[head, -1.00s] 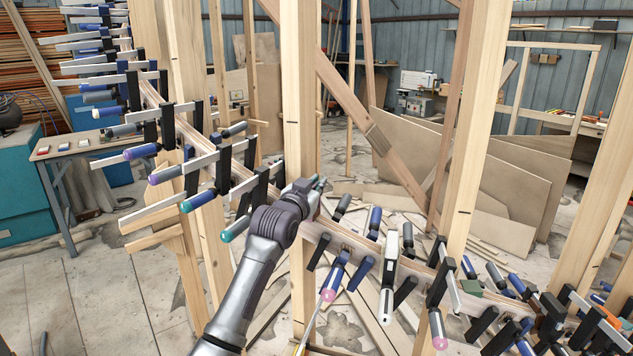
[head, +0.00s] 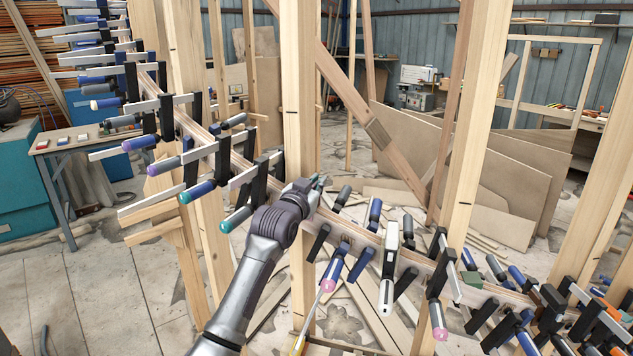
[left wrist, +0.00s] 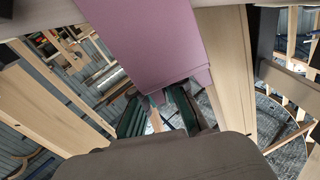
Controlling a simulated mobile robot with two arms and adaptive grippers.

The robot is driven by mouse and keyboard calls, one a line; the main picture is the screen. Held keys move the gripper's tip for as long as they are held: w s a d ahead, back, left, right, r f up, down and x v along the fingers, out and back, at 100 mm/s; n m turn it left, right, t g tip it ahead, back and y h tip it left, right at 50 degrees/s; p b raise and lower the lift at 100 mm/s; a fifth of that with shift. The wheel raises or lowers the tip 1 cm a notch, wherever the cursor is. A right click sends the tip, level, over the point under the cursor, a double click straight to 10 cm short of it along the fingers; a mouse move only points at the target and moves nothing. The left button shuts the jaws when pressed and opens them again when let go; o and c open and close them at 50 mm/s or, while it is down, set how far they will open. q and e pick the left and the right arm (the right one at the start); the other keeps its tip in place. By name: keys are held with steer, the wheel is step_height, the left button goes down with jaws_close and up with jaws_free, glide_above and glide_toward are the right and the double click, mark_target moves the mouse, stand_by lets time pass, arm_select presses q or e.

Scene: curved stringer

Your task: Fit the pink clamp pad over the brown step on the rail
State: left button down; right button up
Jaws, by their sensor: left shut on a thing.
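My left gripper (head: 318,183) is in front of the upright post in the middle of the head view, just above the curved rail (head: 368,238). In the left wrist view its dark green fingers (left wrist: 158,110) reach up to a pink block, the pink clamp pad (left wrist: 150,40), and are shut on it. The pad is hidden in the head view behind the gripper and wrist. A brownish patch on the rail right of the gripper may be the brown step (head: 345,242); I cannot tell for sure. My right gripper is not in view.
Clamps (head: 205,190) line the rail on the left, and more clamps (head: 388,265) crowd it on the right. Upright posts (head: 480,130) stand around it. A small table (head: 75,140) is at the left. Sheets of board (head: 480,180) lean at the back.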

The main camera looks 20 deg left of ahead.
arm_select(q)
steer(key=shift+f, duration=0.6)
steer(key=shift+f, duration=0.1)
steer(key=shift+f+b, duration=0.3)
steer(key=shift+f, duration=0.1)
steer(key=c, duration=1.2)
jaws_free()
steer(key=shift+s, duration=0.1)
steer(key=s, duration=0.4)
steer(key=s+a, duration=0.1)
steer(key=s, duration=0.6)
steer(key=shift+s+a, duration=0.15)
steer(key=shift+s, duration=0.25)
